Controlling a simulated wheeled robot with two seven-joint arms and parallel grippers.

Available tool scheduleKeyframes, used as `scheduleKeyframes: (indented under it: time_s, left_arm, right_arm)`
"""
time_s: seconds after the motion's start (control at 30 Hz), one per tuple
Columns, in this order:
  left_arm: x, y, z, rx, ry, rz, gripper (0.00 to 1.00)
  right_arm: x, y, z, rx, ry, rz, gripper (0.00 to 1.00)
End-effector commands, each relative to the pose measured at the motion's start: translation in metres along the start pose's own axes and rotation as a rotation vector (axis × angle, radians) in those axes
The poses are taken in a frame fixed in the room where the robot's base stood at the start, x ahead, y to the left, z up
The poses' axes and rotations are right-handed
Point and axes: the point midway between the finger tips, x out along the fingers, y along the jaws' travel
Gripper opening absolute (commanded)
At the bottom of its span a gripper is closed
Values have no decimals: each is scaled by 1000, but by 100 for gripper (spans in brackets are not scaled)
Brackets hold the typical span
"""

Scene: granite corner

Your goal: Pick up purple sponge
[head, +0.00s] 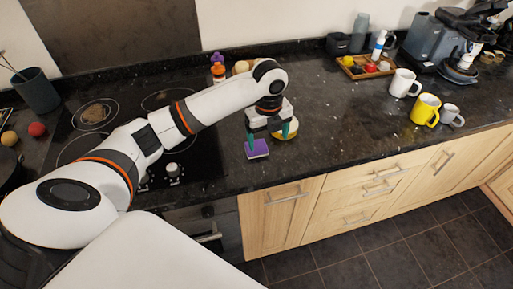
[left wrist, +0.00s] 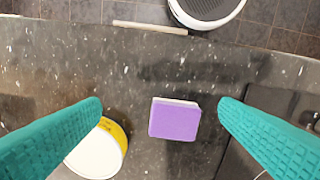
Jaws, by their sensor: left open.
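The purple sponge (head: 257,149) lies on the dark granite counter near its front edge, to the right of the stove. It has a pale layer along one side and also shows in the left wrist view (left wrist: 174,120). My left gripper (head: 268,138) is over the counter at the sponge. In the left wrist view its teal fingers (left wrist: 160,108) are wide apart, with the sponge between them in the picture, nearer the right finger. Nothing is held. My right gripper is not in view.
A yellow and white round item (head: 287,133) stands close beside the sponge, partly behind my left gripper; it also shows by the left finger (left wrist: 97,152). White (head: 404,83) and yellow (head: 425,109) mugs stand further right. A wooden tray (head: 349,70) is at the back. The counter's middle is clear.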

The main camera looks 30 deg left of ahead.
Motion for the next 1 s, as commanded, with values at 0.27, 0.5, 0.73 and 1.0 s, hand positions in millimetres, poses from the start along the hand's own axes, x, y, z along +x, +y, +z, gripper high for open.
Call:
scheduleKeyframes:
  time_s: [0.27, 0.5, 0.73, 1.0]
  left_arm:
    - [-46, -6, -49, 132, -9, -29, 85]
    - [-11, -8, -49, 138, -14, -32, 85]
    - [17, -8, -49, 137, -11, -29, 85]
    - [44, -17, -48, 137, -12, -32, 85]
  right_arm:
    - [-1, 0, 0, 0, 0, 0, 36]
    - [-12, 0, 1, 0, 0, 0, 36]
    - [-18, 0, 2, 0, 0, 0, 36]
    - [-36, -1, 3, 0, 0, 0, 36]
